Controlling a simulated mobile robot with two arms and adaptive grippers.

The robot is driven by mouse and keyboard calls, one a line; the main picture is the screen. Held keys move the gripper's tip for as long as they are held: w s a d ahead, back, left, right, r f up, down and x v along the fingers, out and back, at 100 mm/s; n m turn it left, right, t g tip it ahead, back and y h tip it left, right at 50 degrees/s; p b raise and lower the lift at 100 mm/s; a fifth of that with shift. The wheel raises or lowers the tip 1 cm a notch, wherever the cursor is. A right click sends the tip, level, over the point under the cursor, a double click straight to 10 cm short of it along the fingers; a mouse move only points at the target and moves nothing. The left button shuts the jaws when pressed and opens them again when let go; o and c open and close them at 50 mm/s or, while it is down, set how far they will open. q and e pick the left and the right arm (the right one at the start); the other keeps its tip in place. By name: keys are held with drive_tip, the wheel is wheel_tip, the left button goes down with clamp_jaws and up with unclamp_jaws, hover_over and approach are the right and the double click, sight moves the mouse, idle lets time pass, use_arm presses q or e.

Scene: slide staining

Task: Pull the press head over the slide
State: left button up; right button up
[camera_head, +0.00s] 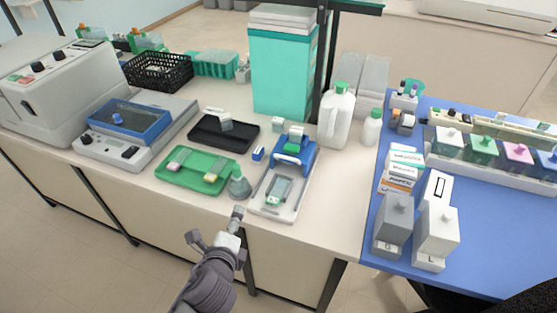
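The slide press stands near the front edge of the white bench. It has a pale grey base (262,206) and a blue press head (291,160) with a light handle bar, set toward the back. A slide (279,191) lies in the green-edged holder at the front of the base, uncovered by the head. My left gripper (237,216) is at the bench's front edge, left of the base and apart from the press head. Its fingers are too small to tell whether they are open or shut. My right gripper is not in view.
A grey-green conical bottle (239,186) stands close between my gripper and the green tray (190,185). A black tray (237,143) lies behind. A white jug (336,118) stands right of the press. Grey and white dispensers (393,232) stand on the blue table.

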sight(287, 158)
use_arm(q)
drive_tip(key=d+r+m, duration=0.1)
drive_tip(key=m, duration=0.1)
drive_tip(key=w+d+r+m+t+h, duration=0.1)
drive_tip(key=m, duration=0.1)
drive_tip(key=w+d+r+m+t, duration=0.1)
drive_tip(key=r+m, duration=0.1)
drive_tip(key=shift+w+d+m+h, duration=0.1)
drive_tip(key=shift+m+h, duration=0.2)
drive_tip(key=d+r+m+h, duration=0.1)
drive_tip(key=m, duration=0.2)
drive_tip(key=d+r+m+t+h, duration=0.1)
drive_tip(key=d+m, duration=0.1)
drive_tip(key=m, duration=0.1)
drive_tip(key=d+r+m+t+h, duration=0.1)
drive_tip(key=m, duration=0.2)
drive_tip(key=shift+d+r, duration=0.2)
drive_tip(key=shift+r, duration=0.15)
drive_tip(key=shift+d+r+m+h, duration=0.2)
drive_tip(key=shift+d+m+h, duration=0.15)
drive_tip(key=shift+m, duration=0.25)
drive_tip(key=shift+w+d, duration=0.1)
drive_tip(key=shift+w, duration=0.15)
drive_tip(key=x, duration=0.9)
drive_tip(key=p+x, duration=0.1)
drive_tip(key=x, duration=0.3)
drive_tip(key=shift+w+r, duration=0.15)
drive_tip(key=shift+r, duration=0.1)
